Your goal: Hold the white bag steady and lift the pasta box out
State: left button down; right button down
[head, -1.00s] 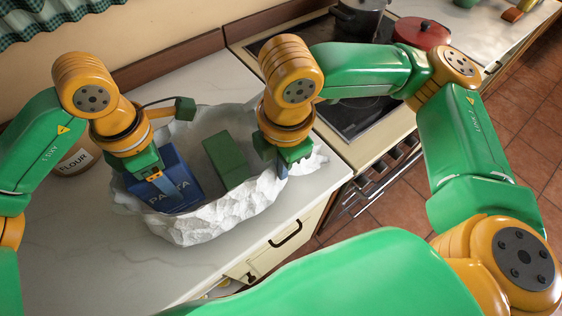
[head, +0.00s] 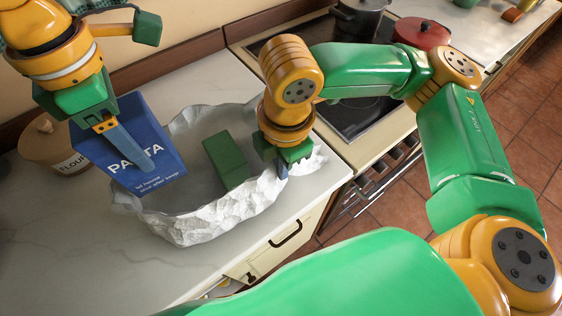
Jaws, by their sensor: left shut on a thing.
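The blue pasta box (head: 160,172) is up at the left side of the white bag, tilted, overlapping the bag's left rim in the picture. My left gripper (head: 138,150) is shut on the box from above, one finger across its front. The white bag (head: 215,218) stands open on the counter, with a crumpled rim and a green box (head: 224,160) inside. My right gripper (head: 281,165) is at the bag's right rim with its fingers pointing down there. Its fingertips are partly hidden, and I cannot tell how far they are closed.
A flour canister (head: 52,148) stands on the counter behind and left of the pasta box. A stove (head: 345,118) with a dark pot (head: 358,18) and a red pot (head: 421,33) lies to the right. The counter's front left (head: 75,255) is clear.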

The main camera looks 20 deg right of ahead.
pick_arm(q)
jog(key=shift+r, duration=4)
pick_arm(e)
jog(key=c, duration=1)
grip_release()
